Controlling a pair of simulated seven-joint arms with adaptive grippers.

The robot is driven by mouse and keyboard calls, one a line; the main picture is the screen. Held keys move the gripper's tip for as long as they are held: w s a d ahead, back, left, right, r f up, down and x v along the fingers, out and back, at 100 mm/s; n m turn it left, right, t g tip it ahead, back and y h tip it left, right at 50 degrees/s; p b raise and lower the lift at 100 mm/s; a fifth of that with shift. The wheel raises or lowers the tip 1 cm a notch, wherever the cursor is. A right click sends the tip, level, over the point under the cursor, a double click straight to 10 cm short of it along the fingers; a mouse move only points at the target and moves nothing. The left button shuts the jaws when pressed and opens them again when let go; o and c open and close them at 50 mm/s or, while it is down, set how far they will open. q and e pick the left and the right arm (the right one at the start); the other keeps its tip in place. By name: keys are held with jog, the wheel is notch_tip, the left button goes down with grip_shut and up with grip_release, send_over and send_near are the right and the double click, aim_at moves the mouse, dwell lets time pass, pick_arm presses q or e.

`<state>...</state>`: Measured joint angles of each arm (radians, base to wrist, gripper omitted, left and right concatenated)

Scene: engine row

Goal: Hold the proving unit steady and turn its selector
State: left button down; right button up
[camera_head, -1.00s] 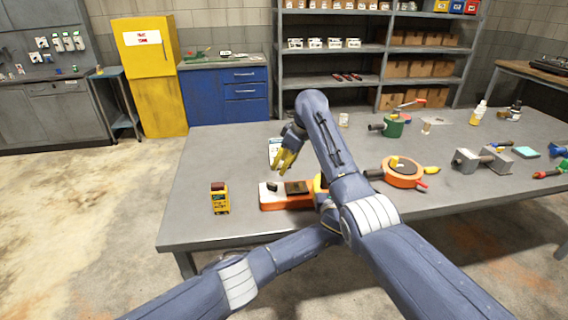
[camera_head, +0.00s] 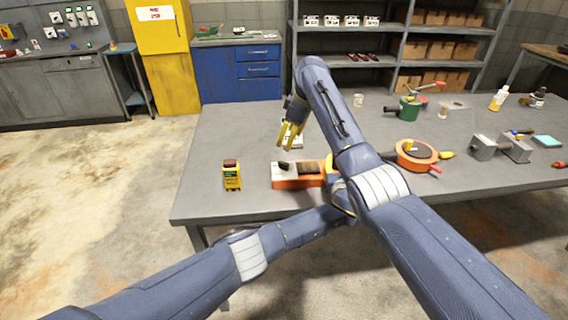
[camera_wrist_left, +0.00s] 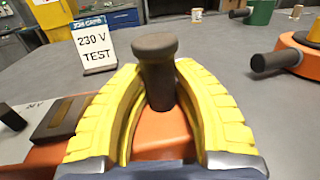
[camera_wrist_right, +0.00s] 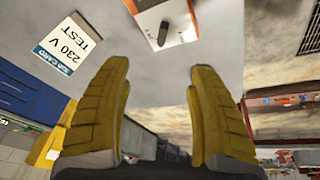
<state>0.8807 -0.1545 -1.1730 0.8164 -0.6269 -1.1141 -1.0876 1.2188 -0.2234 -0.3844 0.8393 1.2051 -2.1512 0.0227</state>
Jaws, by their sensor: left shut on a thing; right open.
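The proving unit (camera_head: 285,183) is an orange box with a white panel, lying on the table. Its small black selector (camera_head: 283,167) stands on the white part, and also shows in the right wrist view (camera_wrist_right: 163,33). My left gripper (camera_wrist_left: 152,85) is shut on the black post (camera_wrist_left: 156,75) at the unit's right end; in the head view my arms largely hide this grip. My right gripper (camera_head: 290,137) is open and empty, above and behind the unit, apart from the selector. A "230 V TEST" card (camera_wrist_left: 95,42) stands behind the unit.
A yellow handheld tester (camera_head: 232,177) stands left of the unit. To the right are an orange round device (camera_head: 402,162), a green device (camera_head: 409,108) and grey blocks (camera_head: 483,148). The table's front left (camera_head: 205,205) is clear. My two arms cross closely in front.

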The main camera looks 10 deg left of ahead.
aim_at(283, 163)
jog(key=s+a+f+m+t+h, duration=0.15)
jog(key=a+m+h, duration=0.25)
jog(key=m, duration=0.7)
jog(key=f+m, duration=0.2)
jog(key=f, duration=0.1)
jog(key=w+f+m, duration=0.1)
jog(key=f+m, duration=0.2)
jog(key=w+d+f+m, duration=0.1)
jog(key=f+m, duration=0.1)
jog(key=f, duration=0.1)
jog(key=shift+w+m+t+h, duration=0.2)
jog(key=shift+m+t+h, duration=0.05)
jog(key=shift+m+h, duration=0.15)
jog(key=shift+x, duration=0.95)
jog(key=shift+w+f, duration=0.1)
jog(key=shift+f, duration=0.2)
jog(key=shift+w+f, duration=0.1)
